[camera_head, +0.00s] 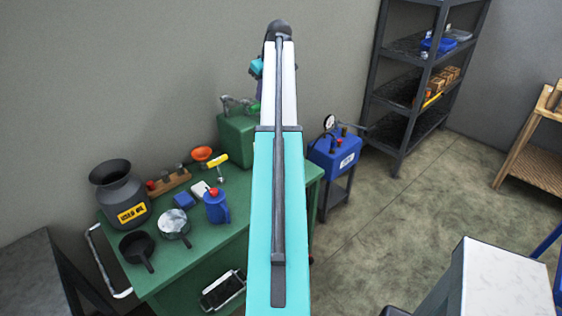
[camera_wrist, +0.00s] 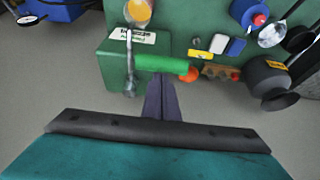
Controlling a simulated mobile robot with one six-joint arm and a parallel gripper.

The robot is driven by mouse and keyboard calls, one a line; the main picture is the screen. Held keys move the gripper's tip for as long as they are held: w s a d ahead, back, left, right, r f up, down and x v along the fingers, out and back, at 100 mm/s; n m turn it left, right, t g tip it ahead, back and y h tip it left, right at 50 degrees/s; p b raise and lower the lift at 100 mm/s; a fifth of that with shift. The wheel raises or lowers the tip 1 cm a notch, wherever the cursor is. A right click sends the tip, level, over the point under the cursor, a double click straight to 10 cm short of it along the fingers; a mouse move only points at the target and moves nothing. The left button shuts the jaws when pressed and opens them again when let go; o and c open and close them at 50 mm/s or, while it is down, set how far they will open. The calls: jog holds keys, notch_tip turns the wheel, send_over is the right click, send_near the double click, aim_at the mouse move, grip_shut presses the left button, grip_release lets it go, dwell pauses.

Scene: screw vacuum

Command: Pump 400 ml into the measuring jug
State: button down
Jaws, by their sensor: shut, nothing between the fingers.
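A green pump box (camera_head: 237,140) stands on the green table, partly hidden behind my arm in the head view. The wrist view shows its top (camera_wrist: 112,50) with a white label, metal pipework and a green handle grip (camera_wrist: 160,64). A clear round vessel with orange-yellow liquid (camera_wrist: 138,12), apparently the measuring jug, is cut off by the top edge of the wrist view. Its level cannot be read. My gripper (camera_wrist: 160,88) is shut and empty, its fingertips close to the green grip; contact cannot be told. In the head view my arm hides the jug.
On the green table (camera_head: 185,255) stand a grey drum (camera_head: 120,192), a blue can (camera_head: 216,206), a metal pot (camera_head: 173,224), a black pan (camera_head: 137,247) and an orange funnel (camera_head: 203,154). A blue unit with a gauge (camera_head: 335,152) and dark shelves (camera_head: 410,85) are at right.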

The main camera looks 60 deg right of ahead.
jog(key=shift+f, duration=0.2)
dwell(0.3)
jog(key=shift+f+b, duration=0.45)
jog(key=shift+f, duration=0.5)
jog(key=shift+w+d+m, duration=0.1)
jog(key=shift+d+m, duration=0.15)
jog(key=shift+m, duration=0.35)
